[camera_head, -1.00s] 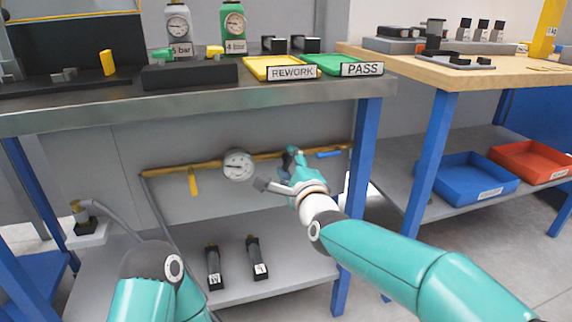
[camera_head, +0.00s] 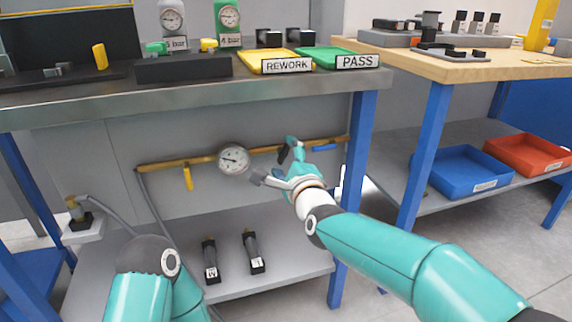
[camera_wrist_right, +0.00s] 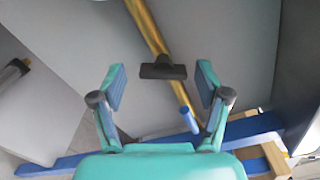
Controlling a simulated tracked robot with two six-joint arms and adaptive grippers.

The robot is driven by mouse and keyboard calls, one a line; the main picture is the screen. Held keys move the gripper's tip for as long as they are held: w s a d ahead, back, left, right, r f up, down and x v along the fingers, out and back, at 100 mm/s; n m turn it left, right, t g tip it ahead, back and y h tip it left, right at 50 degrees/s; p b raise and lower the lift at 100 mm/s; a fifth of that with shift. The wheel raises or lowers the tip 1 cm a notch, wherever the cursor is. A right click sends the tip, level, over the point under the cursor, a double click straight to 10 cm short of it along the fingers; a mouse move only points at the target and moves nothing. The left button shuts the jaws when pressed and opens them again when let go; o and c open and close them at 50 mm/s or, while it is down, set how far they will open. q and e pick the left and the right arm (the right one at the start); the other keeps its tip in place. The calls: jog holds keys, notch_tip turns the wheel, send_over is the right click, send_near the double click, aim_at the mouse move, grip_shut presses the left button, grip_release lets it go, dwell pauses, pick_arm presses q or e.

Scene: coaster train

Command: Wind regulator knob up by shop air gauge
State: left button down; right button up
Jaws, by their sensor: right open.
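The shop air gauge (camera_head: 234,159) is a round white dial on the brass pipe (camera_head: 175,165) under the steel bench. My right gripper (camera_head: 273,163) is open in front of the pipe, just right of the gauge. In the right wrist view, a black T-shaped part (camera_wrist_right: 163,71), which looks like the regulator knob, sits at the pipe between the spread fingers (camera_wrist_right: 162,88). Gaps show on both sides, so it is not gripped. In the head view the gripper hides most of that spot. My left arm shows at the bottom left, its gripper out of view.
A yellow lever (camera_head: 188,178) hangs from the pipe left of the gauge, and a blue handle (camera_head: 326,147) lies at its right end. A blue bench leg (camera_head: 352,200) stands beside my right arm.

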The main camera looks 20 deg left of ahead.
jog(key=v, duration=1.2)
jog(key=shift+f, duration=0.1)
